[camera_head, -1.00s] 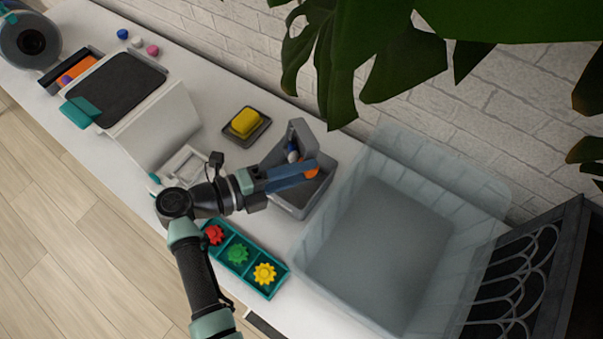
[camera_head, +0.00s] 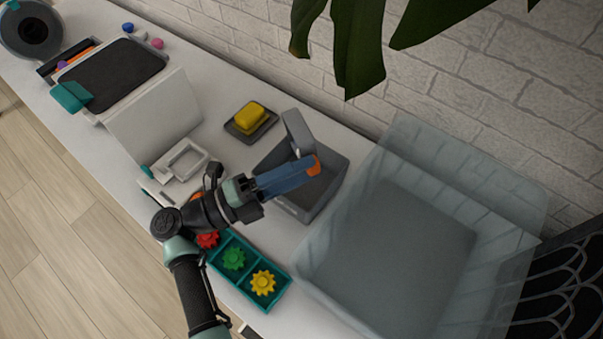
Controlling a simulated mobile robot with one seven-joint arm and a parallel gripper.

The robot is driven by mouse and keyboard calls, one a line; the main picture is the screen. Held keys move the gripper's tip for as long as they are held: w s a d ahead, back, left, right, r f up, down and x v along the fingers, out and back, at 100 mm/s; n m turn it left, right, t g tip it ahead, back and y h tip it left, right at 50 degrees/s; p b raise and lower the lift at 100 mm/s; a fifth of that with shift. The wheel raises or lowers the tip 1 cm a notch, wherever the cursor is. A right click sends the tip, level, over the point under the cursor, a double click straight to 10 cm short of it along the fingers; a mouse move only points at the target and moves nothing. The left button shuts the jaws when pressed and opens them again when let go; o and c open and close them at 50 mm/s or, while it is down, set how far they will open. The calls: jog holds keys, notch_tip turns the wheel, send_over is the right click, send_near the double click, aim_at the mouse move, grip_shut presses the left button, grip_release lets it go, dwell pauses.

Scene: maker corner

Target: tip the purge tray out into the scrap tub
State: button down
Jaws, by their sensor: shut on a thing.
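The purge tray appears to be the grey open-topped box (camera_head: 328,192) with a raised tab (camera_head: 296,130) at its back, on the white counter left of the tub. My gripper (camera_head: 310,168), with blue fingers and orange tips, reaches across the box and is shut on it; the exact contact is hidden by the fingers. The box looks roughly level. The part of its inside that I see looks dark and bare; the rest is hidden. The scrap tub (camera_head: 400,250) is a large translucent bin just right of the box, and it looks empty.
A teal holder with red, green and yellow gears (camera_head: 234,257) lies below my arm. A yellow block (camera_head: 250,117) sits in a small dark dish behind. A white machine (camera_head: 155,115) stands at left.

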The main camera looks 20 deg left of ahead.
jog(key=shift+s+a+f+t+h+b, duration=0.1)
jog(key=shift+a+f+t+h+b, duration=0.2)
jog(key=shift+b, duration=0.65)
jog(key=shift+s+d+f+t+h+b, duration=0.1)
jog(key=shift+t+h+b, duration=0.25)
jog(key=shift+b, duration=0.55)
jog(key=shift+s+a+r+h+b, duration=0.1)
jog(key=shift+a+h+b, duration=0.05)
jog(key=shift+h+b, duration=0.25)
